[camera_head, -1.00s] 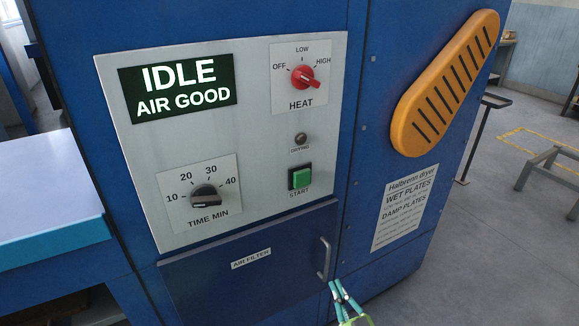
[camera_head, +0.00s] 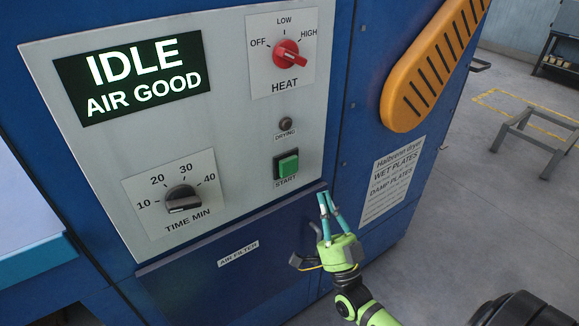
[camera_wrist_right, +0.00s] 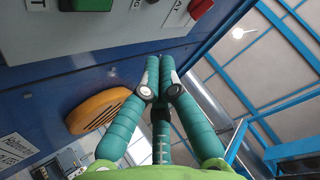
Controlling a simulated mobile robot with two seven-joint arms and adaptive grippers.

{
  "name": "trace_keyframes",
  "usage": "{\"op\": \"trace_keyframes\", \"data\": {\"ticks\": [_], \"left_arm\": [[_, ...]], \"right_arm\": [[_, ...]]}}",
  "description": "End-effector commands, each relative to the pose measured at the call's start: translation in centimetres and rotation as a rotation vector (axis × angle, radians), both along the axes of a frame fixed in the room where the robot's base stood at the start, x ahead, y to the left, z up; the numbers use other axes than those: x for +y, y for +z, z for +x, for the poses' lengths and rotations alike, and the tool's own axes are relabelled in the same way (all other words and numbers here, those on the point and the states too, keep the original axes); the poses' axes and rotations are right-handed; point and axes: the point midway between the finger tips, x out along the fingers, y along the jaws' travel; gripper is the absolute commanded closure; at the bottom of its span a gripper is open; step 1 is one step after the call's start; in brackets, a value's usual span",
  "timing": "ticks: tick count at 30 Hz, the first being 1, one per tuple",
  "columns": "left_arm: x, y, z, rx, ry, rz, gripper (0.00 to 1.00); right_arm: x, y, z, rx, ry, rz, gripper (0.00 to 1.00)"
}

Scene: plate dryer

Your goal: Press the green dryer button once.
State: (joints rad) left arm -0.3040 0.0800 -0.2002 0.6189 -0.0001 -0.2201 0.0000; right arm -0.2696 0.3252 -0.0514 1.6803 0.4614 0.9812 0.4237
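The green START button (camera_head: 288,166) sits in a dark square frame at the lower right of the grey control panel (camera_head: 225,150). The display (camera_head: 133,78) reads IDLE, AIR GOOD. The DRYING lamp (camera_head: 285,124) above the button looks dark. My right gripper (camera_head: 327,195), with teal fingers and a green body, is below and to the right of the button, apart from it. Its fingers are together and empty. In the right wrist view the fingertips (camera_wrist_right: 160,62) meet, and part of the green button (camera_wrist_right: 200,8) shows at the top edge. My left gripper is out of view.
The red HEAT knob (camera_head: 288,54) and black TIME knob (camera_head: 182,198) are on the same panel. The AIR FILTER door (camera_head: 225,265) lies below, its handle by my right gripper. An orange slotted guard (camera_head: 432,75) projects at the right.

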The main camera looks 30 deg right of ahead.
Motion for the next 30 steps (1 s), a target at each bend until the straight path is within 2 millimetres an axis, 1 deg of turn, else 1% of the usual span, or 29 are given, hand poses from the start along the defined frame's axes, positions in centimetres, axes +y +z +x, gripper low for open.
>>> {"op": "trace_keyframes", "data": {"ticks": [5,15,18,24,30], "left_arm": [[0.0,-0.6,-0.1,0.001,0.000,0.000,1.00],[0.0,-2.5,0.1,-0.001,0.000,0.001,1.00],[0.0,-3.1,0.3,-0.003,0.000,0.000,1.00],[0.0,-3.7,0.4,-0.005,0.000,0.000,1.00],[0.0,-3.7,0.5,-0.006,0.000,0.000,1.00]], "right_arm": [[0.1,-0.2,1.3,-0.001,0.000,0.000,1.00],[0.5,-0.2,6.0,-0.002,-0.001,-0.001,1.00],[0.6,-0.3,7.1,-0.002,0.000,0.000,1.00],[0.7,-0.2,8.5,0.001,0.000,0.000,1.00],[0.7,0.0,8.8,0.001,0.000,0.000,1.00]]}}
